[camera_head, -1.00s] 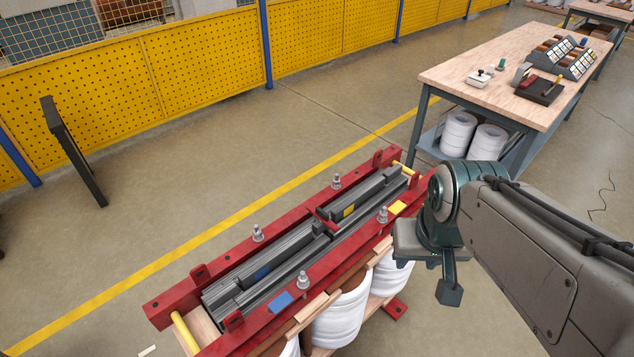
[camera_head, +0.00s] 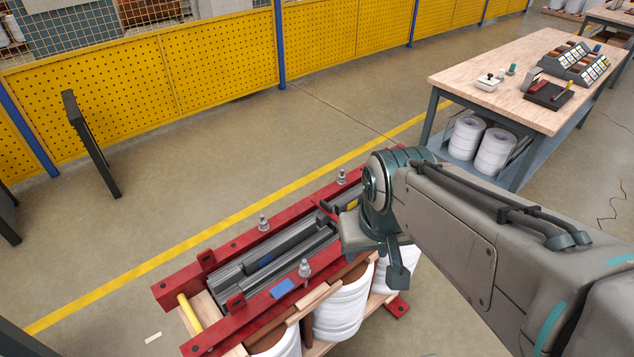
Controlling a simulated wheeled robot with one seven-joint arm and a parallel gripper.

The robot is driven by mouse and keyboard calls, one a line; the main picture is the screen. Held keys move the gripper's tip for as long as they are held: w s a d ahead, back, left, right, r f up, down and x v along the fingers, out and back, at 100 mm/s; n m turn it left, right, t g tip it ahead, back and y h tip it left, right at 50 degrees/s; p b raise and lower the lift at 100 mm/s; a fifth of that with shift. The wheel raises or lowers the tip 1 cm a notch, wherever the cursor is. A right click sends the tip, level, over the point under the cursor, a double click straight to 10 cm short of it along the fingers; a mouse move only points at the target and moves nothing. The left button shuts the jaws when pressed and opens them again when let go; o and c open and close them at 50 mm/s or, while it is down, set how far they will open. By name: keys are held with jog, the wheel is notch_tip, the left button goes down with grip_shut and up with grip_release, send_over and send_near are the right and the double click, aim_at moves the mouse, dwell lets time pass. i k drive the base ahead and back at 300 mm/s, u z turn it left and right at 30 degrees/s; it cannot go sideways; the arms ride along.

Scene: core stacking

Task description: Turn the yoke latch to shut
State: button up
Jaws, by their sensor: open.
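A red clamp frame (camera_head: 228,262) holds a long stack of grey core laminations (camera_head: 262,262). I cannot surely tell which part is the yoke latch; a small dark-and-red piece (camera_head: 325,212) crosses the middle of the stack, partly hidden by my wrist. My gripper (camera_head: 378,256) is open and empty, pointing down over the right half of the frame's near rail. One grey finger block overlaps the stack in the picture, and the other hangs in front of the white coils. Whether it touches anything cannot be told. My arm hides the frame's right end.
White wound coils (camera_head: 340,305) stand under the near rail. Upright bolts, one at the near rail (camera_head: 305,268), stick up from the frame. A wooden workbench (camera_head: 500,82) stands at back right.

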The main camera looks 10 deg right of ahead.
aim_at(327, 209)
jog(key=u, duration=0.9)
jog(key=k, duration=0.85)
jog(key=z, duration=0.6)
jog(key=i, duration=1)
jog(key=z, duration=0.05)
